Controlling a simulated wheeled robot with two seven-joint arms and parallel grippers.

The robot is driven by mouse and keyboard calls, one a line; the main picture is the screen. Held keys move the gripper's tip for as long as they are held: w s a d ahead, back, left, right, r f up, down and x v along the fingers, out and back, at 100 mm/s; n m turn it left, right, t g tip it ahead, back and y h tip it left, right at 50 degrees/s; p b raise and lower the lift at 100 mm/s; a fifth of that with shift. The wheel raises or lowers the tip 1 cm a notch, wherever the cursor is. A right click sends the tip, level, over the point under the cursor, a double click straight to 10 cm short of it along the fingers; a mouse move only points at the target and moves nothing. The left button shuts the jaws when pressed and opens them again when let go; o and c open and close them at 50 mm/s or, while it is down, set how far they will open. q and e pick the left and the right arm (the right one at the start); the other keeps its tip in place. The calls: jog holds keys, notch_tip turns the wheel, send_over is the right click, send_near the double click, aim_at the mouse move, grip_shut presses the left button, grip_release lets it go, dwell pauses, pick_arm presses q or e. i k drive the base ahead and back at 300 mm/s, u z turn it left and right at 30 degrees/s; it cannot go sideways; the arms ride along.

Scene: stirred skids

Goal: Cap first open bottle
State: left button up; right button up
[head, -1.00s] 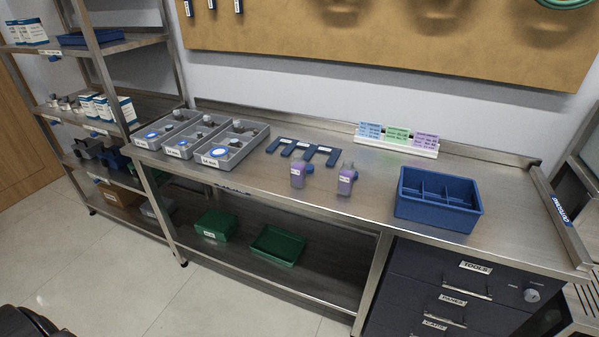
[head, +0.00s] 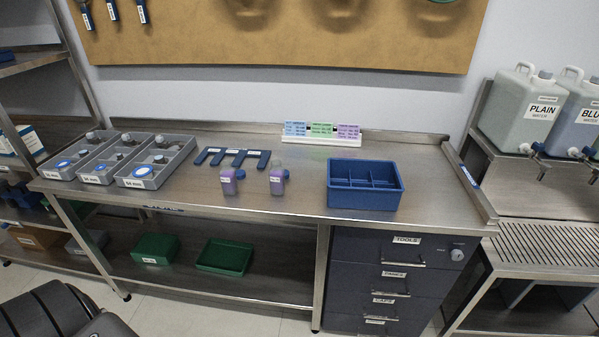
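Two small bottles with purple contents stand upright on the steel bench: a left bottle (head: 228,182) and a right bottle (head: 277,182). Each has a white label and a blue part at its right side. Their necks are too small to tell whether a cap is on. Three grey trays (head: 189,146) at the bench's left end hold round grey pieces and blue-and-white discs; their front labels are too small to read surely. Neither of my grippers is in view.
A blue divided crate (head: 364,205) stands right of the bottles. A dark blue slotted rack (head: 236,153) lies behind them, and a coloured card holder (head: 320,143) stands at the back. Water jugs (head: 524,115) stand at far right. The bench front around the bottles is clear.

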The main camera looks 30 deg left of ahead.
aim_at(227, 176)
jog(key=z, duration=2.9)
jog(key=k, duration=2.9)
jog(key=u, duration=1)
